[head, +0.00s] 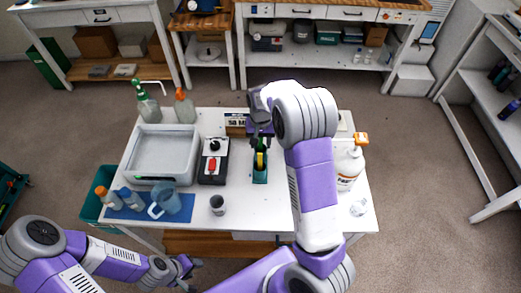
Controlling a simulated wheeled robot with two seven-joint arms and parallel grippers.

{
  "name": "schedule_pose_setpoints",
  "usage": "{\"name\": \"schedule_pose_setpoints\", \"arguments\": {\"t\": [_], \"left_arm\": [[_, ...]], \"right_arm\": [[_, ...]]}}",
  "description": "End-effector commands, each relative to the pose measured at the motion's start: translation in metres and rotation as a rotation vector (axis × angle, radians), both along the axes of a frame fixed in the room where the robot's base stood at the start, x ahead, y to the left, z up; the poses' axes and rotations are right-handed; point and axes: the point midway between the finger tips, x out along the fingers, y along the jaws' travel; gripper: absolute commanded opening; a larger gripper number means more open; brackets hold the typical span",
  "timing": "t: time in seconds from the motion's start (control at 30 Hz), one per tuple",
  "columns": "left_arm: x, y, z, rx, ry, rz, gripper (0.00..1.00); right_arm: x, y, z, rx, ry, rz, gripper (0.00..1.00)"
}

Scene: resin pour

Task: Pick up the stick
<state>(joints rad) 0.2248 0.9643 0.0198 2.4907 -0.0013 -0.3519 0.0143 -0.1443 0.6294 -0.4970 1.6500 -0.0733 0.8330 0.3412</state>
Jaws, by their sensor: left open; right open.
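A small green holder (260,174) stands near the middle of the white table. Thin upright pieces (261,158), dark and yellow, rise from it; I cannot tell which is the stick. My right gripper (260,139) is open just above them, pointing down, and my arm covers part of the view. Whether its fingers are around a piece cannot be told. My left gripper (187,268) is open and empty, low in front of the table's front edge, away from the holder.
A grey cup (217,205), a jug (166,199) on a blue mat (129,211) and bottles stand nearby.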

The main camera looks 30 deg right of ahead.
Motion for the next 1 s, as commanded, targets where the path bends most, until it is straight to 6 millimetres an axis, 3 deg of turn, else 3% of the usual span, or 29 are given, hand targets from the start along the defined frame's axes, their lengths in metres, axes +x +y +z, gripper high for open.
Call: {"name": "schedule_pose_setpoints", "arguments": {"t": [0.2,0.53,0.87,1.0], "left_arm": [[0.0,0.0,0.0,0.0,0.0,0.0,0.43],[0.0,0.0,0.0,0.0,0.0,0.0,0.43],[0.0,0.0,0.001,0.0,0.0,0.0,0.43],[0.0,0.0,0.005,0.0,0.0,0.0,0.43]], "right_arm": [[0.0,0.0,-0.001,0.0,-0.001,0.0,0.48],[0.0,0.0,0.0,0.0,-0.001,0.0,0.0],[0.001,0.0,0.002,0.0,-0.002,0.0,0.0],[0.001,0.0,0.021,0.0,-0.006,-0.001,0.0]]}}
